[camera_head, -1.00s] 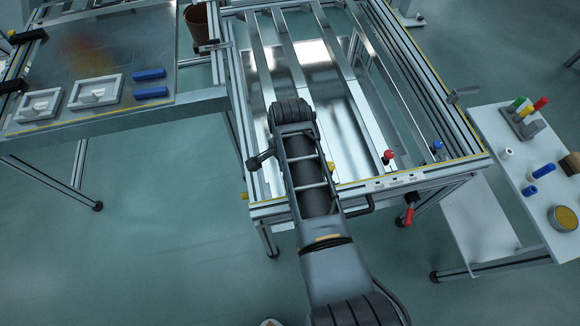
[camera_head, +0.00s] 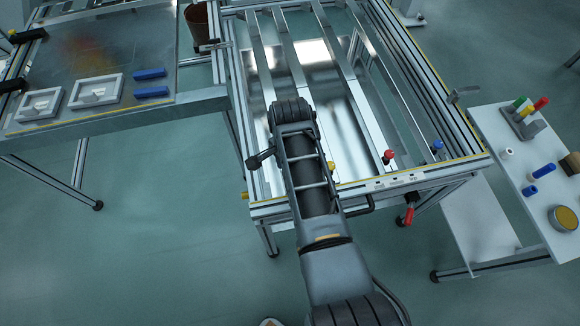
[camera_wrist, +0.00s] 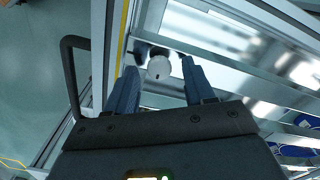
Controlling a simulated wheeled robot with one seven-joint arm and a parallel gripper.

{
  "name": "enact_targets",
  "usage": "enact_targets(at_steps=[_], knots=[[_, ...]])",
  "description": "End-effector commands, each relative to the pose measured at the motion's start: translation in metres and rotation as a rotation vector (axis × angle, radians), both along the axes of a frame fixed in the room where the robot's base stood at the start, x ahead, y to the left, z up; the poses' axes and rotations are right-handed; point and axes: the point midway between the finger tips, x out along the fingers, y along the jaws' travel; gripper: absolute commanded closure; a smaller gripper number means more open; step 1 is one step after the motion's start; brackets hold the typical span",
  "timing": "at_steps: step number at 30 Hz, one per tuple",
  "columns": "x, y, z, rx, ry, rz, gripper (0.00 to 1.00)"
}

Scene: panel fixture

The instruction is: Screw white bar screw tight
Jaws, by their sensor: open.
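The white bar screw (camera_wrist: 158,67) shows in the wrist view as a round white head with a small dark mark, near the fixture's yellow-striped edge. My gripper (camera_wrist: 160,76) has its two blue fingers apart, one on each side of the white head. I see a gap at both sides, and cannot tell how deep the fingers reach around it. In the head view my arm hides the gripper and the white screw. The panel fixture (camera_head: 420,176) is a metal frame with long parallel bars.
A red-headed screw (camera_head: 388,155) and a blue-headed screw (camera_head: 437,146) stand along the same front edge, right of my arm. A red-handled clamp (camera_head: 408,214) hangs below it. A white side table (camera_head: 510,165) with small parts is at right, a workbench (camera_head: 120,112) at left.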

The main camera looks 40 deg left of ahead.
Motion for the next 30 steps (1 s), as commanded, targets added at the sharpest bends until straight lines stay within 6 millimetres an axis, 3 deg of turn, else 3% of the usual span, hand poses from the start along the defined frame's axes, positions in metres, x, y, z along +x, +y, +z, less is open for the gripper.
enact_targets(at_steps=[16, 30], knots=[[0.000, 0.000, 0.070, 0.002, -0.001, 0.000, 0.47], [0.000, 0.000, 0.077, 0.000, 0.000, 0.000, 0.47]])
